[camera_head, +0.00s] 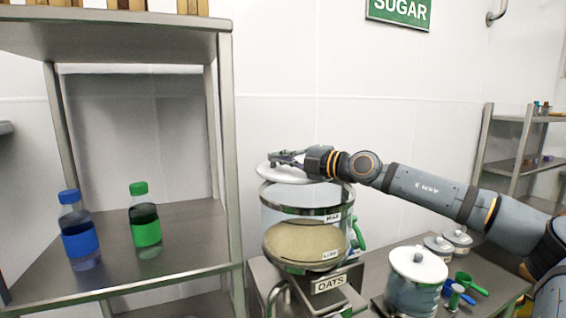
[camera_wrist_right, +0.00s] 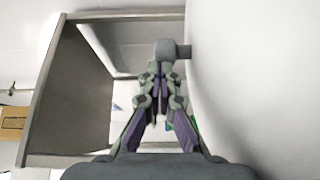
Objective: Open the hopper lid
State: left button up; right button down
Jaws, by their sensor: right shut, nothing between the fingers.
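The oats hopper (camera_head: 303,222) is a clear drum with metal bands, part filled with pale oats, in the middle of the head view. Its pale round lid (camera_head: 275,174) lies over the drum's top, partly hidden by my right gripper; I cannot tell whether there is a gap under it. My right gripper (camera_head: 277,158) is shut and empty, lying low over the lid. In the right wrist view, the closed fingertips (camera_wrist_right: 158,72) are beside a grey knob (camera_wrist_right: 172,50) on the lid, which fills the right side (camera_wrist_right: 250,80). I cannot tell if they touch. My left gripper is not in view.
A metal shelf (camera_head: 190,232) at left holds a blue-capped bottle (camera_head: 78,238) and a green-capped bottle (camera_head: 144,228). Right of the hopper, a lidded canister (camera_head: 415,285), small jars (camera_head: 457,238) and a green scoop (camera_head: 470,282) stand on the table. A SUGAR sign (camera_head: 400,10) hangs above.

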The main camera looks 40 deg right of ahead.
aim_at(284, 166)
jog(key=shift+w+d+f+m+t+h+b, duration=0.2)
jog(key=shift+w+d+m+h+b, duration=0.8)
jog(key=shift+b, duration=0.85)
jog(key=shift+w+d+f+m+t+h+b, duration=0.1)
jog(key=shift+w+d+f+m+h+b, duration=0.35)
jog(key=shift+h+b, duration=1.15)
jog(key=shift+w+d+r+b, duration=0.15)
jog(key=shift+w+r+b, duration=0.1)
jog(key=shift+w+b, duration=0.3)
jog(key=shift+r+m+b, duration=0.25)
jog(key=shift+m+b, duration=0.1)
jog(key=shift+b, duration=0.15)
jog(key=shift+r, duration=0.25)
jog(key=shift+d+f, duration=0.1)
jog(key=shift+d, duration=0.05)
